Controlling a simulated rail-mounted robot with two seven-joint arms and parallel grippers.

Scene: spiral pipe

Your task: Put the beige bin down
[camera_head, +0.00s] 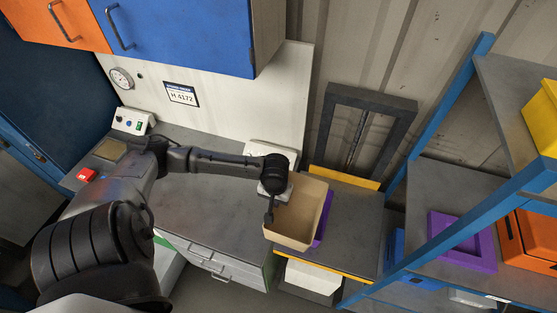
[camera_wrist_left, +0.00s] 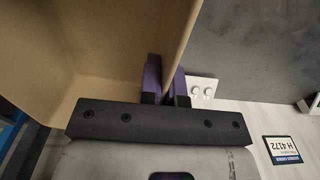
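The beige bin (camera_head: 299,208) is an open-topped box, seen right of the middle in the head view. Its inside shows in the left wrist view (camera_wrist_left: 75,45). My left gripper (camera_head: 269,213) is at the bin's left wall. In the left wrist view, the two purple-tipped fingers (camera_wrist_left: 166,82) stand on either side of that wall, closed on it. The bin is over the left part of a dark surface with yellow edges (camera_head: 356,232). I cannot tell whether its bottom touches anything. My right gripper is not in view.
A purple object (camera_head: 323,220) shows partly behind the bin's right side. The dark surface is clear to its right. A blue-framed rack (camera_head: 445,236) with a purple bin (camera_head: 463,242) stands at the right. A grey worktop (camera_head: 205,205) with drawers lies left.

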